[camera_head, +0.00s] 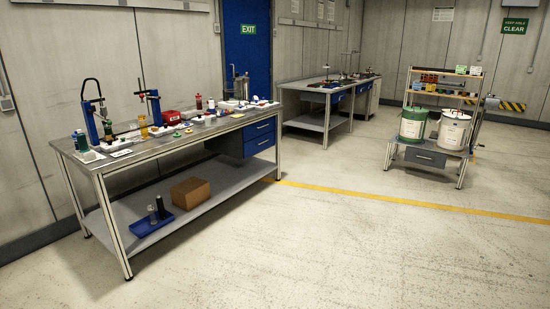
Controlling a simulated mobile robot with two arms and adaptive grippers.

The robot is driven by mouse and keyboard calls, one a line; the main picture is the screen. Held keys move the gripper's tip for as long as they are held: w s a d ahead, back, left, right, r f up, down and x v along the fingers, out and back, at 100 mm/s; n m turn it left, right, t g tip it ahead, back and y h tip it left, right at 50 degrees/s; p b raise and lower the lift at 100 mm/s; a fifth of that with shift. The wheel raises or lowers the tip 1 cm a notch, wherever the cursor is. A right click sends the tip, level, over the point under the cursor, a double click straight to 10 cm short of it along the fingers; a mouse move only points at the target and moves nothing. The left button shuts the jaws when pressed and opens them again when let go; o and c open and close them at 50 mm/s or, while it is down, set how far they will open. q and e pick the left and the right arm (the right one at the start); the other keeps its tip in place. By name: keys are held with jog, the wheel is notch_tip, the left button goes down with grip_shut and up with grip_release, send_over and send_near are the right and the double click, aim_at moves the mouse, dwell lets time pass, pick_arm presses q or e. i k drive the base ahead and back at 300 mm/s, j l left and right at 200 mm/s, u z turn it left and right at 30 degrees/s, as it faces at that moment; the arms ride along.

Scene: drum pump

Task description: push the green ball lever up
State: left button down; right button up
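A lever with a small green part (143,92) shows on top of a dark upright stand (153,108) at the back of the near workbench (196,140), left of centre. The lever lies roughly level. It is too small to tell for sure whether the green part is a ball. To its left on the same bench is a blue post (91,120) with a bent black handle. Neither of my grippers is in view, and nothing of mine touches the lever.
The floor in front is clear.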

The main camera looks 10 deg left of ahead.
aim_at(109, 123)
jog(key=i+j+u, duration=0.2)
jog(key=i+u, duration=0.2)
jog(key=i+j+u, duration=0.1)
jog(key=i+u, duration=0.5)
jog(key=u, duration=0.15)
jog(key=i+l+u, duration=0.15)
jog(key=i+u, duration=0.2)
jog(key=i+j+z, duration=0.25)
jog(key=i, duration=0.35)
jog(key=i+j+z, duration=0.3)
jog(key=i+j, duration=0.25)
jog(key=i+j+z, duration=0.2)
jog(key=j, duration=0.15)
jog(key=i+j+z, duration=0.2)
jog(key=j, duration=0.15)
jog(key=i+j+z, duration=0.15)
jog(key=j, duration=0.25)
jog(key=i+j+z, duration=0.2)
jog(key=j, duration=0.15)
jog(key=j+z, duration=0.2)
jog(key=j, duration=0.2)
